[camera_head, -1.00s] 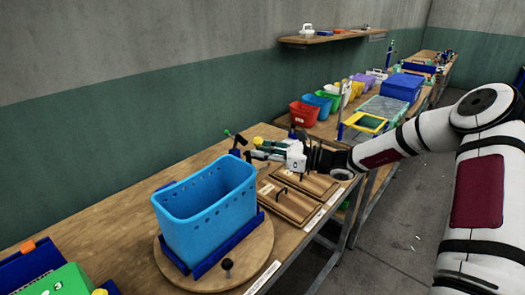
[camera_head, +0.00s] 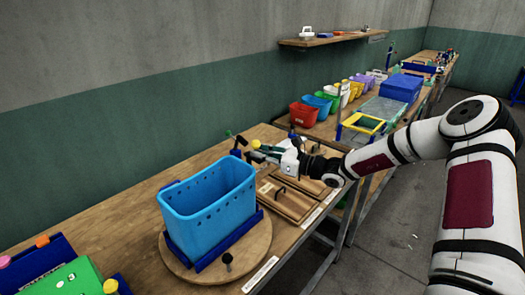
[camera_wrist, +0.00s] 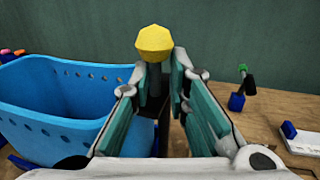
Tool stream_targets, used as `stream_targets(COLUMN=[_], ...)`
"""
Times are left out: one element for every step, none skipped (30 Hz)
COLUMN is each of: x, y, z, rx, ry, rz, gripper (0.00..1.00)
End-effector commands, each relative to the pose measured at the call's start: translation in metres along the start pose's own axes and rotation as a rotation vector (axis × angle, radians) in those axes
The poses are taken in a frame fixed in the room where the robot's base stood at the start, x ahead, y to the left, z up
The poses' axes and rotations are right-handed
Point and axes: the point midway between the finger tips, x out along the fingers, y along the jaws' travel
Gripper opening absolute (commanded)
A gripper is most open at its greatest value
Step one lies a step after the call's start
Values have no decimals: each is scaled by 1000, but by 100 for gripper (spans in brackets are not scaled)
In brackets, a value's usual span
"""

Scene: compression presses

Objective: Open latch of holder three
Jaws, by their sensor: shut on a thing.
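A latch lever with a faceted yellow knob (camera_wrist: 155,42) on a grey stem stands between my fingers in the wrist view. The knob also shows in the head view (camera_head: 256,143). My gripper (camera_wrist: 163,85) is shut on the stem below the knob, with a teal-padded finger on either side. In the head view my gripper (camera_head: 264,153) is behind the blue basket, above the table. The lever's base is hidden by my fingers. No number marking the holder is readable at this latch.
A blue basket (camera_head: 208,210) stands on a round wooden turntable (camera_head: 245,245) close to my gripper. A green-knobbed lever on a blue block (camera_wrist: 237,102) stands to the right in the wrist view. Wooden boards with handles (camera_head: 290,204) lie nearby. A green box marked 3 (camera_head: 75,285) is at lower left.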

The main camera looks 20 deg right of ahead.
Motion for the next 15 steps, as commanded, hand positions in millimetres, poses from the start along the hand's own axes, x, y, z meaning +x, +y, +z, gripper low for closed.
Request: stream_targets(x=[0, 1, 1, 1, 1, 2, 2, 2, 2, 2, 2, 2, 2, 2, 1], y=[2, 2, 1, 1, 1, 1, 1, 1, 1, 1, 1, 1, 1, 1, 1], z=[2, 2, 1, 1, 1, 1, 1, 1, 1, 1, 1, 1, 1, 0, 0], rx=[-3, -2, -3, -3, -3, -3, -3, -3, -3, -3, -3, -3, -3, -2, -2], ry=[-2, -2, -2, -2, -2, -2, -2, -2, -2, -2, -2, -1, -1, -1, -1], rz=[-1, -3, -4, -4, -4, -3, -3, -3, -3, -3, -3, -2, -3, -3, -3], gripper=[0, 0, 0, 0, 0, 0, 0, 0, 0, 18, 25, 28, 28, 28, 28])
